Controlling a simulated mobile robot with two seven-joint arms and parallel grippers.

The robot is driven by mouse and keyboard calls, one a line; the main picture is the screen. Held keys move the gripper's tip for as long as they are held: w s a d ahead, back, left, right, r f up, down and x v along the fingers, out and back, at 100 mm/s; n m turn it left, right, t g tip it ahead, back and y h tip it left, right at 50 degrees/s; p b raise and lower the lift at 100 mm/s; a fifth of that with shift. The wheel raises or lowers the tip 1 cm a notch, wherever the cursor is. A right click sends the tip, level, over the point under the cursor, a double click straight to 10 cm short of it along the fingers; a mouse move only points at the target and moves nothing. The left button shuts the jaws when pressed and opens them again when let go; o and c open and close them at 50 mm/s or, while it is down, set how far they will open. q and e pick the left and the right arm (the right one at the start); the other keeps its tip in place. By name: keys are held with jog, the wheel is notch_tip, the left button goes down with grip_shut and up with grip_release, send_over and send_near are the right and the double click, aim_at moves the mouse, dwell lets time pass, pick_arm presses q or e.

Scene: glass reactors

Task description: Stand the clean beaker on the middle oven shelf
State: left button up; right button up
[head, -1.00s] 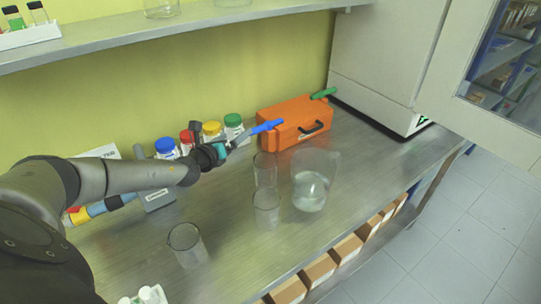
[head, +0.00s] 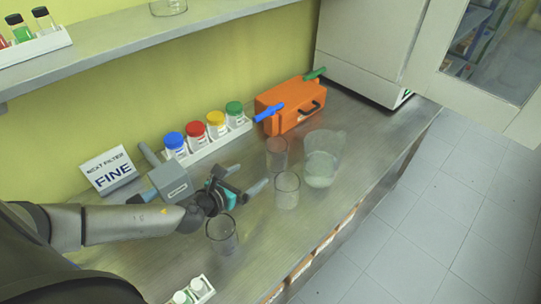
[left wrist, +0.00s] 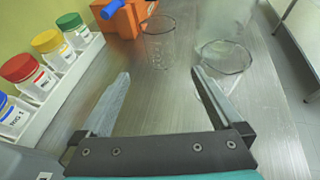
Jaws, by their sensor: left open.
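Several glass vessels stand upright on the steel bench: a front beaker (head: 222,237), a middle beaker (head: 287,192), a rear beaker (head: 277,155) and a larger jug (head: 322,165) with clear liquid. I cannot tell which beaker is the clean one. My left gripper (head: 250,178) is open and empty, left of the middle beaker. In the left wrist view, the open fingers (left wrist: 160,76) point towards the rear beaker (left wrist: 159,45) and the middle beaker (left wrist: 224,66), touching neither. The white cabinet (head: 365,55) at the back right looks like the oven; its shelves are hidden. My right gripper is out of view.
A rack of bottles with coloured lids (head: 216,130), an orange case (head: 290,105) and a grey device (head: 170,182) line the wall. A sign (head: 108,172) stands at left. A door with a window (head: 480,65) hangs over the floor at right.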

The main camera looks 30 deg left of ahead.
pick_arm(q)
send_near(271, 161)
jog(key=shift+w+d+b, duration=0.1)
jog(key=shift+w+b, duration=0.2)
jog(key=shift+w, duration=0.45)
jog(key=b+x, duration=0.1)
jog(key=x, duration=0.2)
jog(key=shift+w+f, duration=0.2)
jog(key=shift+f, duration=0.1)
jog(key=shift+w+f, duration=0.15)
jog(key=shift+w, duration=0.35)
jog(key=shift+w+f, duration=0.2)
jog(key=shift+w, duration=0.15)
jog(key=b+x, duration=0.2)
jog(key=x, duration=0.1)
jog(key=shift+f, duration=0.2)
jog(key=shift+w+f+b, duration=0.15)
jog(key=shift+w+b, duration=0.2)
jog(key=shift+w, duration=0.3)
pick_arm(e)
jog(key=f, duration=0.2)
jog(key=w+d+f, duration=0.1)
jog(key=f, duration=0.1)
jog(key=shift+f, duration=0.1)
